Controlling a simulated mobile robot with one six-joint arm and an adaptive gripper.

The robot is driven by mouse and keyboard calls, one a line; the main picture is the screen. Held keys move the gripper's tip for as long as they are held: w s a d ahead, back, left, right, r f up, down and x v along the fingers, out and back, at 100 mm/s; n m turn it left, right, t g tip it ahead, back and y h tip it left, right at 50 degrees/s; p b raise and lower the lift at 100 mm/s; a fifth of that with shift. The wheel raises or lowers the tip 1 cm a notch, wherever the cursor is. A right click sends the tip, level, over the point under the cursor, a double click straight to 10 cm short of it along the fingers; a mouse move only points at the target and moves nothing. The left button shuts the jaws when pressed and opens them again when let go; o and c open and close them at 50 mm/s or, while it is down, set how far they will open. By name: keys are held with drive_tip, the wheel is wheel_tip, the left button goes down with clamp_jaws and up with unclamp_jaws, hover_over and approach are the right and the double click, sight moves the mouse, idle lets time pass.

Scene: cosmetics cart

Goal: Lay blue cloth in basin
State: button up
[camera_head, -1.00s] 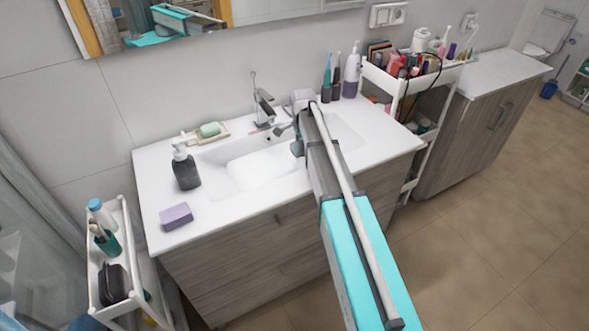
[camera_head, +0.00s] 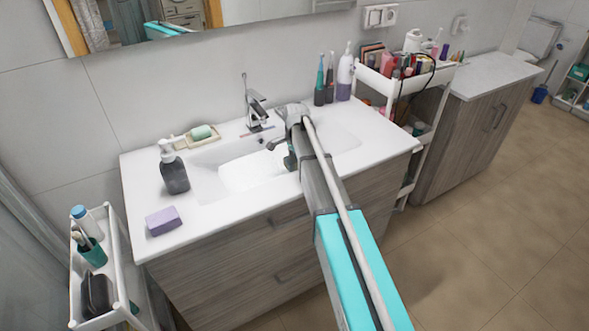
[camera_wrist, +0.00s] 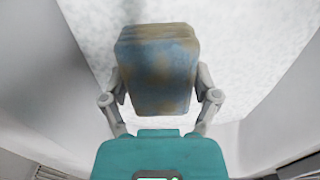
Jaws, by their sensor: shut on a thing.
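The blue cloth (camera_wrist: 157,50) shows in the wrist view as a folded bundle, blue with tan patches. My gripper (camera_wrist: 160,88) is shut on it, with a finger at each side. In the head view my gripper (camera_head: 284,150) is over the right part of the white basin (camera_head: 207,182), in front of the tap.
The tap (camera_head: 255,112) stands behind the basin. A soap dispenser (camera_head: 173,172) and a purple sponge (camera_head: 163,221) are at the left. Bottles (camera_head: 329,80) stand at the back right. Carts flank the counter (camera_head: 372,136).

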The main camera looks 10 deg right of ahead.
sight(295, 168)
drive_tip(key=shift+f, duration=0.15)
drive_tip(key=shift+f+b, duration=1.75)
drive_tip(key=shift+b, duration=0.15)
drive_tip(key=shift+f, duration=0.2)
drive_tip(key=o, duration=0.9)
drive_tip(key=shift+c, duration=0.2)
drive_tip(key=shift+r, duration=0.15)
wheel_tip(295, 168, up, 12)
drive_tip(key=p, duration=1.2)
drive_tip(key=shift+r, duration=0.1)
